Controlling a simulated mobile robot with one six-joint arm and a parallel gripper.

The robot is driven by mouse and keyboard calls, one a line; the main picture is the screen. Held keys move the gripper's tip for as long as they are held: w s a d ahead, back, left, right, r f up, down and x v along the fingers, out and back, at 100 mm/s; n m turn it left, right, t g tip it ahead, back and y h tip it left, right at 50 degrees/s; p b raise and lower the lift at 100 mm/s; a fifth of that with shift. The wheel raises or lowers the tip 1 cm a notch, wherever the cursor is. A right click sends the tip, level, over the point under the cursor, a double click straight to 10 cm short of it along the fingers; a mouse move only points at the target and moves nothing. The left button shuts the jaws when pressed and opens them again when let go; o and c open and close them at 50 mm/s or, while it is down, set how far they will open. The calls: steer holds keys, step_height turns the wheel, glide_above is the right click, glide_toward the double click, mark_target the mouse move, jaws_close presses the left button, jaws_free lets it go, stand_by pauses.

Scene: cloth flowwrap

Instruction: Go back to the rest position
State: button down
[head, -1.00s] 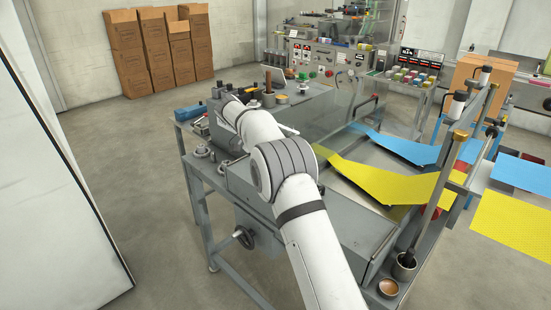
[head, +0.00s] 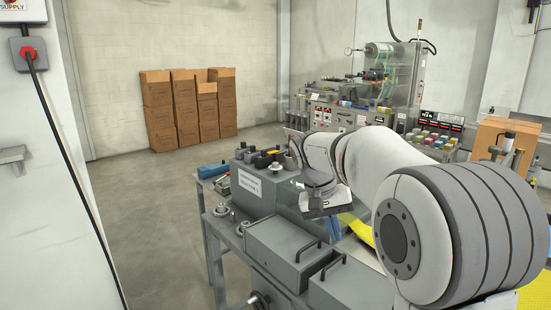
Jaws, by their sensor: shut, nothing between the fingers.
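My white arm with grey joint bands reaches in from the lower right in the head view. Its wrist bends down at the middle, above the grey machine (head: 262,192). My gripper (head: 326,207) shows small and partly at the end of the wrist, in front of the machine's grey housing. It is shut and empty. Its fingertips are hard to make out. I cannot tell how far it stands above the machine.
Grey handled covers (head: 285,250) lie below the wrist. A blue tool case (head: 212,170) is at the machine's left end. Yellow sheet (head: 358,229) shows partly behind my arm. Cardboard boxes (head: 188,112) stand at the back wall. The floor (head: 150,200) on the left is clear.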

steer(key=s+f+n+t+y, duration=0.1)
steer(key=s+f+y, duration=0.1)
steer(key=s, duration=0.9)
steer(key=s+d+f+n+t+y, duration=0.1)
steer(key=s+f, duration=0.3)
steer(key=s, duration=0.8)
steer(key=shift+s+d+f+t+y, duration=0.25)
steer(key=shift+f+t+y, duration=0.15)
steer(key=shift+t, duration=0.3)
